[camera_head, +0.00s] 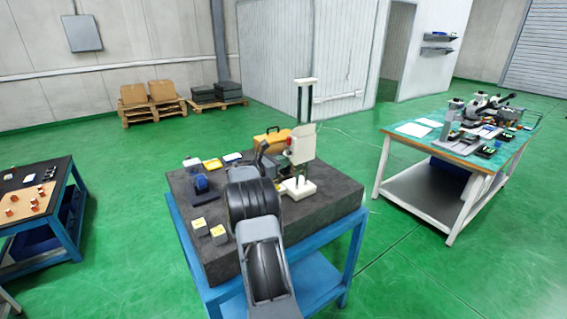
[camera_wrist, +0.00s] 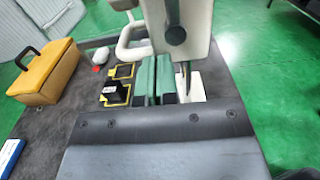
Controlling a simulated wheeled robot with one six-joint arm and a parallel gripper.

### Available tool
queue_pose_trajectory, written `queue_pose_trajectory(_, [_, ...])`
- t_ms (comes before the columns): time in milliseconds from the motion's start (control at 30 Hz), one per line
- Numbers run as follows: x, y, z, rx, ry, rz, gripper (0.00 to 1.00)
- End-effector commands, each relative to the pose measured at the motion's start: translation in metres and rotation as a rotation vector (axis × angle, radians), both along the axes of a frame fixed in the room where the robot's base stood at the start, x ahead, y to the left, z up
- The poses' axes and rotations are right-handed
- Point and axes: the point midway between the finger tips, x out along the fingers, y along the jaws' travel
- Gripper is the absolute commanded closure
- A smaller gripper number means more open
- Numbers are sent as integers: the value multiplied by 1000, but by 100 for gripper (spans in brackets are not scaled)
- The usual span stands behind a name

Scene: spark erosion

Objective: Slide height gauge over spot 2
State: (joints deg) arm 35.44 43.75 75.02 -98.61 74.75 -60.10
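The height gauge (camera_head: 302,144) is a cream device with a tall column and a white base, standing upright on the dark granite table. In the wrist view its cream body (camera_wrist: 190,28) fills the upper middle and right, just beyond my fingers. My gripper (camera_wrist: 156,80) shows two green-padded fingers close together, with only a thin gap and nothing visible between them. Whether they touch the gauge is unclear. Two yellow-edged spots lie left of the fingers: a bare farther one (camera_wrist: 123,71) and a nearer one (camera_wrist: 104,101) with a black block (camera_wrist: 117,90) on it. Their numbers are unreadable.
A yellow case (camera_wrist: 46,75) with a dark handle stands at the table's left in the wrist view, near a blue-edged item (camera_wrist: 10,155). Small labelled blocks (camera_head: 208,228) sit at the granite's front left. A separate workbench (camera_head: 430,140) stands to the right.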

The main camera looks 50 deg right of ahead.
Motion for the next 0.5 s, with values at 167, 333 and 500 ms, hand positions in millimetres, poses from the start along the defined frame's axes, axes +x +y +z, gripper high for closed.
queue_pose_trajectory(167, [0,2,0,0,-1,-2,100])
queue_pose_trajectory(333, [5,23,1,-2,-2,0,100])
queue_pose_trajectory(500, [14,57,-2,-2,-2,0,100])
